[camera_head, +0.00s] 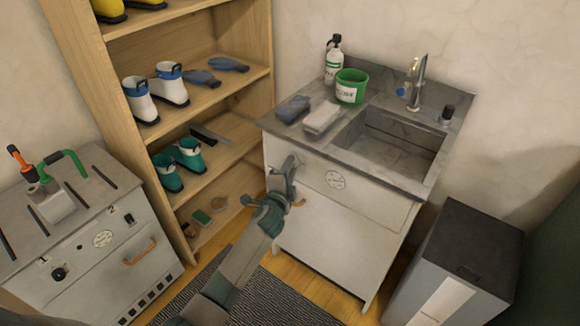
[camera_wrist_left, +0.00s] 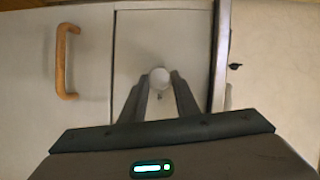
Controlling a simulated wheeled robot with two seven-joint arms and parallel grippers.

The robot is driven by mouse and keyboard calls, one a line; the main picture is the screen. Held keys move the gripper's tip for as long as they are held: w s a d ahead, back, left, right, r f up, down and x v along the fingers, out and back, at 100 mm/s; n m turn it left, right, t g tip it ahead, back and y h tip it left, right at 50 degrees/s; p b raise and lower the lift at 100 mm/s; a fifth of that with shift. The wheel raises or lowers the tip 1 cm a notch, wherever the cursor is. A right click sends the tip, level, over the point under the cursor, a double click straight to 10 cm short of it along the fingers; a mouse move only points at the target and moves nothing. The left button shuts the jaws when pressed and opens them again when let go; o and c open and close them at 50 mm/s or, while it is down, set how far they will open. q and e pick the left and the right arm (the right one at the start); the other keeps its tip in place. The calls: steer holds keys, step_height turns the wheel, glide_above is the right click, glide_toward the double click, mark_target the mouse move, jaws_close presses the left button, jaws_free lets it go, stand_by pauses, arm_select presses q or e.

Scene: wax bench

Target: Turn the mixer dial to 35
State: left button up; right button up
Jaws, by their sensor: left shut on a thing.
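My left gripper (camera_head: 290,164) reaches in from below in the head view and stands at the upper left of the sink cabinet's front. In the left wrist view its fingers (camera_wrist_left: 158,84) are closed around a pale round knob (camera_wrist_left: 158,75), which appears to be the mixer dial. In the head view that knob is hidden behind the gripper, and no scale or number on it can be read. My right gripper is not in view.
The sink cabinet (camera_head: 333,237) carries a green tub (camera_head: 350,86), a bottle and cloths. A wooden handle (camera_wrist_left: 66,61) is left of the fingers in the wrist view. A grey machine (camera_head: 85,270) stands left, a shelf (camera_head: 250,75) behind it, a dark-topped bin (camera_head: 470,245) right.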

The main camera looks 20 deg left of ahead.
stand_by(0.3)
arm_select(q)
steer(key=o, duration=1)
steer(key=shift+o, duration=0.2)
steer(key=shift+s, duration=0.1)
steer(key=s+r, duration=0.2)
steer(key=s, duration=1.5)
steer(key=shift+d, duration=0.3)
